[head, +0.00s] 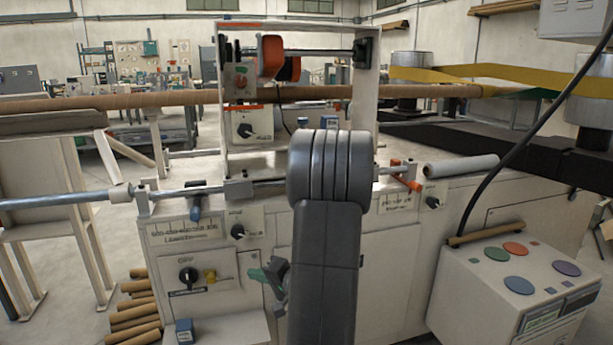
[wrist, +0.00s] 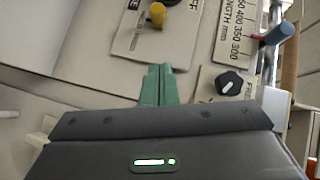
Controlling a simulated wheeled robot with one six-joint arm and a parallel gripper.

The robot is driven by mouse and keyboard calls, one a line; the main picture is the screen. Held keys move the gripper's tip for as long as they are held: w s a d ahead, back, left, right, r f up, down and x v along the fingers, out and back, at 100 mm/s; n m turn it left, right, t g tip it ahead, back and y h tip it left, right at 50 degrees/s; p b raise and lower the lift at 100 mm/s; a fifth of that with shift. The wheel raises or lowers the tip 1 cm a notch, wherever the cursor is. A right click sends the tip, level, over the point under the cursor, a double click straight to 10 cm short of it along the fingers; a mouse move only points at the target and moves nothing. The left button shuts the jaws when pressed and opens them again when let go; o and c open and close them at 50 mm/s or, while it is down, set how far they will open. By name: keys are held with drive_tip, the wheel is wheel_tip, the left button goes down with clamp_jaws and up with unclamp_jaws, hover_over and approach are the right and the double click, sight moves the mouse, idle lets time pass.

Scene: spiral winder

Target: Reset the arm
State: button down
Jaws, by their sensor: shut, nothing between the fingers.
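My gripper (head: 256,274) is at the front of the spiral winder (head: 385,262), just left of my dark grey arm in the head view. Its green fingers are together and hold nothing. In the wrist view the shut fingers (wrist: 158,84) point up the picture towards the winder's pale front panel. A yellow knob (wrist: 157,14) and a black rotary knob (wrist: 230,84) lie beyond them. My arm hides part of the winder's middle. Whether the fingers touch the panel cannot be told.
A control box with coloured buttons (head: 515,283) stands at the right. A steel shaft (head: 80,199) sticks out at the left. Brown tubes (head: 134,318) are stacked on the floor at lower left. A blue-handled lever (wrist: 277,34) shows at the wrist view's upper right.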

drive_tip(key=p+x, duration=0.1)
drive_tip(key=x, duration=0.6)
drive_tip(key=shift+p, duration=0.3)
drive_tip(key=shift+s+a+f+p, duration=0.1)
drive_tip(key=shift+f+p, duration=0.25)
drive_tip(key=shift+p, duration=0.5)
